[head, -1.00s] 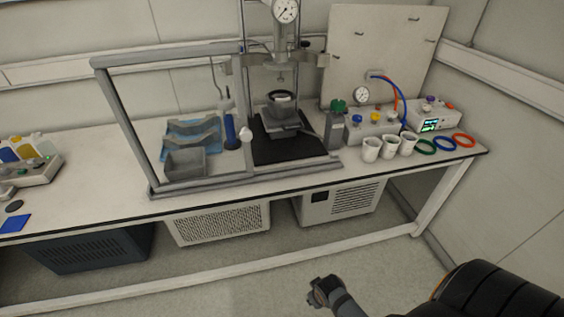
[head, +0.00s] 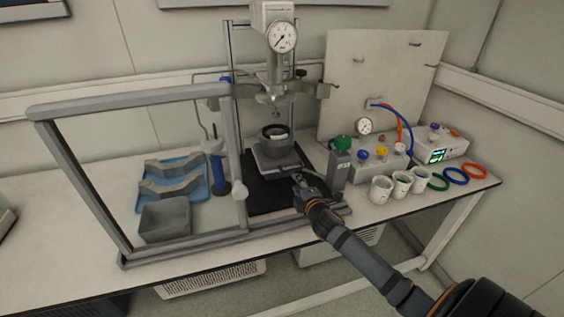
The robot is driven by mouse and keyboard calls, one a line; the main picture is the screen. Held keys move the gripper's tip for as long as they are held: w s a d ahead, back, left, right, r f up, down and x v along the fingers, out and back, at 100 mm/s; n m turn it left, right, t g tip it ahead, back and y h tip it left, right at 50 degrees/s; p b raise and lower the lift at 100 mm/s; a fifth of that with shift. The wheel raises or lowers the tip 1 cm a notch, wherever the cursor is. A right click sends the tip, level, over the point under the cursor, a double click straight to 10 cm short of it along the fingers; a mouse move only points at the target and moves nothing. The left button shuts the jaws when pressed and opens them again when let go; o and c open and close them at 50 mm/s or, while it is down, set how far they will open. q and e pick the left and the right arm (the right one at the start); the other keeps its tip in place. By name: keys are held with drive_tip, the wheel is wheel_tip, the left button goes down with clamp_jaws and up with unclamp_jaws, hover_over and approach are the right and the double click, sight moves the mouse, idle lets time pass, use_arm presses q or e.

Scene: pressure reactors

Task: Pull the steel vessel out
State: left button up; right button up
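The steel vessel (head: 277,143) is a grey, round, open-topped pot with a dark rim. It sits upright on a grey square platform (head: 276,165) above a black mat (head: 262,197), below the reactor head (head: 277,75) with its dial gauge (head: 282,37). A clear gap lies between vessel and head. My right gripper (head: 299,179) is low at the platform's front right, just short of the vessel. I cannot tell whether it touches the platform or whether its fingers are open or shut. My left gripper is out of view.
A grey frame (head: 85,190) stands along the bench front, left of the vessel, with a grey bin (head: 165,219) and blue tray (head: 205,190) behind it. A green-capped canister (head: 340,166) and white cups (head: 381,189) stand close on the right.

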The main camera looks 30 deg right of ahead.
sight(289, 171)
drive_tip(key=shift+w+d+r, duration=0.1)
drive_tip(key=shift+w, duration=0.15)
drive_tip(key=x, duration=0.4)
drive_tip(key=shift+w+r, duration=0.25)
drive_tip(key=shift+w, duration=0.2)
drive_tip(key=x, duration=0.3)
drive_tip(key=shift+w+p, duration=0.2)
drive_tip(key=shift+p, duration=0.1)
drive_tip(key=shift+w+d, duration=0.1)
drive_tip(key=shift+w, duration=0.1)
drive_tip(key=shift+w+f, duration=0.1)
drive_tip(key=shift+f, duration=0.1)
drive_tip(key=shift+c, duration=0.6)
drive_tip(key=c, duration=0.5)
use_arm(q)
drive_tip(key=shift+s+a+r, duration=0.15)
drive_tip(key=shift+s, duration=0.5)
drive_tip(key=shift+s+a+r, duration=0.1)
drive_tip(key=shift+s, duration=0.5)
use_arm(e)
clamp_jaws()
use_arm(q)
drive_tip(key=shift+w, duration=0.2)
